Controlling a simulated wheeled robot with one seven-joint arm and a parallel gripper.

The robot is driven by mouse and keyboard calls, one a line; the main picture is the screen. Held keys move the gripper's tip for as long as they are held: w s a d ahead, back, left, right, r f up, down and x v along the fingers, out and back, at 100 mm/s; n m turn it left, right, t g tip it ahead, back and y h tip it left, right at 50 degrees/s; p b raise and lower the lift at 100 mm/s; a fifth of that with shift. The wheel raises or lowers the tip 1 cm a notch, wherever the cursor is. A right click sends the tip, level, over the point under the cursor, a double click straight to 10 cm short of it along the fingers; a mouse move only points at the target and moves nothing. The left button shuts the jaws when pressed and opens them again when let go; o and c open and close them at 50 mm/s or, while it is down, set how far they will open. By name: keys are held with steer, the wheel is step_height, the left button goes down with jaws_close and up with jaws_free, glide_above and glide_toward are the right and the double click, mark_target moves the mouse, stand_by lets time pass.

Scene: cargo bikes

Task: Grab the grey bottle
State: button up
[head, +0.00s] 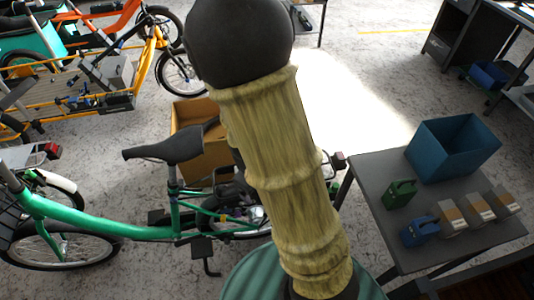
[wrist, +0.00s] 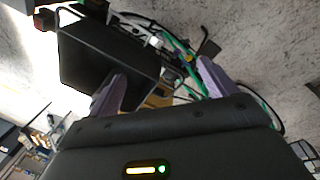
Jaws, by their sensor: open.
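I cannot make out a grey bottle for certain in either view. My gripper (wrist: 160,68) shows in the wrist view as two purple fingers, spread apart with nothing held between them. Beyond the fingers lie a dark box-like thing (wrist: 85,55) at left and parts of a green bike (wrist: 182,50). My gripper does not show clearly in the head view, where my own arm hides the middle of the scene.
A green bike (head: 105,228) stands at left with a cardboard box (head: 192,113) behind it. A grey table (head: 365,176) at right carries a blue bin (head: 440,160), a green canister (head: 400,194), a blue canister (head: 420,232) and several small boxes. Pale floor lies open behind the table.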

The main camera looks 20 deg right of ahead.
steer(key=w+d+f+n+t+h+b, duration=0.1)
steer(key=w+d+f+n+h+b, duration=0.15)
steer(key=f+n, duration=0.25)
steer(key=w+d+f+n+t+h+b, duration=0.1)
steer(key=w+d+f+n+h+b, duration=0.15)
steer(key=f+n, duration=0.3)
steer(key=w+a+r+n+t+h+b, duration=0.3)
steer(key=w+a+r+n+t, duration=0.1)
steer(key=n, duration=0.6)
steer(key=w+r+t, duration=0.1)
steer(key=w+t, duration=0.1)
steer(key=w, duration=0.1)
steer(key=shift+w+a+h+b, duration=0.25)
steer(key=shift+h+b, duration=0.05)
steer(key=x, duration=1.2)
steer(key=shift+b, duration=0.3)
steer(key=shift+w, duration=0.15)
